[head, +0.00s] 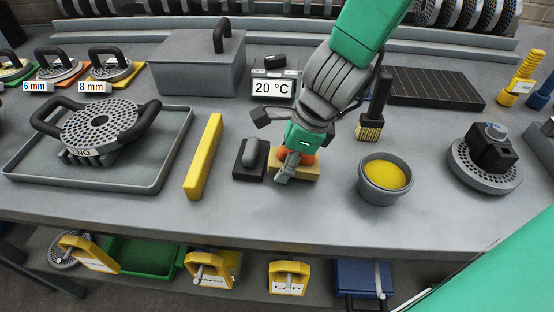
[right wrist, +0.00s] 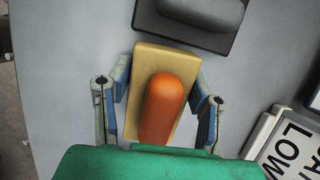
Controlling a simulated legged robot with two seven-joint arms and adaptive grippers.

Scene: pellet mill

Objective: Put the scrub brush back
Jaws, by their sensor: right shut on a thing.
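The scrub brush, a tan block with a rounded orange grip, is at the front middle of the grey bench in the head view, its tan block (head: 308,172) partly hidden by my gripper. My right gripper (head: 290,166) reaches down over it and is shut on it. In the right wrist view the orange grip (right wrist: 166,100) lies between the two fingers, which flank the tan block. The brush is at or very near the bench top; I cannot tell whether it touches. My left gripper is not in view.
A grey-topped black block (head: 250,158) stands close left of the brush, then a yellow bar (head: 204,157). A bowl of yellow stuff (head: 385,178) and an upright black-handled brush (head: 372,115) are to the right. A tray (head: 150,184) holds a perforated die.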

